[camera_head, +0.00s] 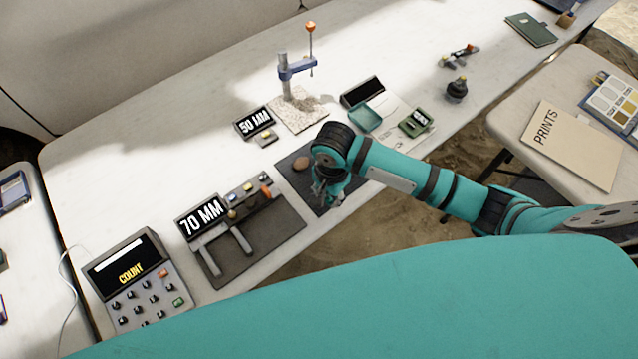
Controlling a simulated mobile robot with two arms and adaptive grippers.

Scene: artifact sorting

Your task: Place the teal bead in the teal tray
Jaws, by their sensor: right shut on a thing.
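My right gripper (328,196) is low over the front part of a dark mat (292,179), near the table's front edge. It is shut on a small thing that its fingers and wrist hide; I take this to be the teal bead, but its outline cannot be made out. The teal tray (365,117) is a small open dish on the table, behind and to the right of the gripper, apart from it. My left gripper is not in view.
A brown rounded piece (301,163) lies on the mat. A green device (416,122) stands right of the tray, with a dark display (362,91) behind. A blue-clamped stand (297,69) is further back. A 70 MM gauge (201,217) is at left.

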